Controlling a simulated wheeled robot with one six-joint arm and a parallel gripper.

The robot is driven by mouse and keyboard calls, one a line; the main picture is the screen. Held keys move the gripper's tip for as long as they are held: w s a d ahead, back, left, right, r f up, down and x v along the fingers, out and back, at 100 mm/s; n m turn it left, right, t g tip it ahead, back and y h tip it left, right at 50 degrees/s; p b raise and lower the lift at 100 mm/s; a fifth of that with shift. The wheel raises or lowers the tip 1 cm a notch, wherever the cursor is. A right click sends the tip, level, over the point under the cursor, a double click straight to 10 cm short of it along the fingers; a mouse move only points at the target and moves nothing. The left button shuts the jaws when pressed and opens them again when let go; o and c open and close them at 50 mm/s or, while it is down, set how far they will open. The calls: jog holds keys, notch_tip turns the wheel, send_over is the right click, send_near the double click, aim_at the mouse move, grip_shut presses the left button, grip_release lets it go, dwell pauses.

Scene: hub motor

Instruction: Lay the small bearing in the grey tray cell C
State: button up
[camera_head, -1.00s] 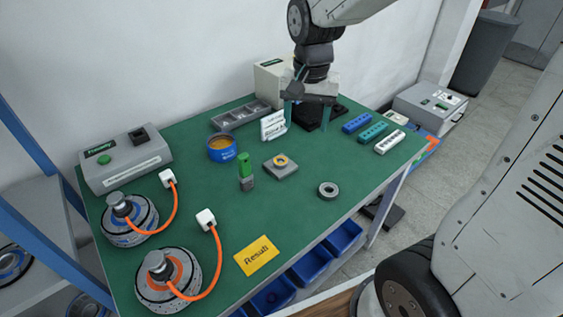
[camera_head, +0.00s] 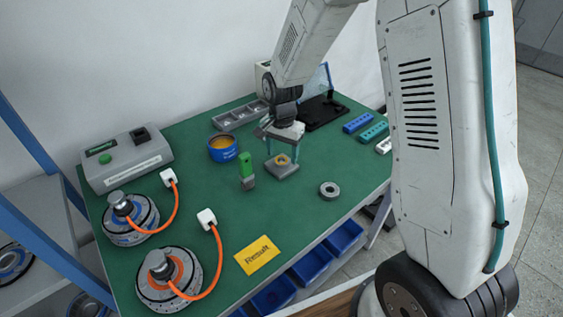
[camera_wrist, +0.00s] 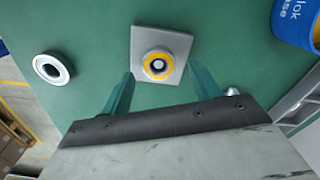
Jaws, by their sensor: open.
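A small ring with a yellow band (camera_head: 283,160) sits around a post on a square grey block (camera_head: 285,171) near the middle of the bench. The wrist view shows this yellow ring (camera_wrist: 158,65) too. No label tells which ring is the small bearing. My gripper (camera_head: 282,148) is open and empty above the block, its fingers (camera_wrist: 163,82) spread apart and short of the ring in the wrist view. The grey tray (camera_head: 228,129) with several cells is behind; its cell letters are not readable.
A blue tub (camera_head: 222,150) and a green-handled tool (camera_head: 246,170) stand left of the block. Coloured strips (camera_head: 374,132) lie at the right. Two motors with orange cables (camera_head: 168,278) are at the left.

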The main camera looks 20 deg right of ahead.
jog(key=shift+f, duration=0.75)
jog(key=c, duration=1.2)
jog(key=shift+o, duration=0.2)
jog(key=shift+r, duration=0.15)
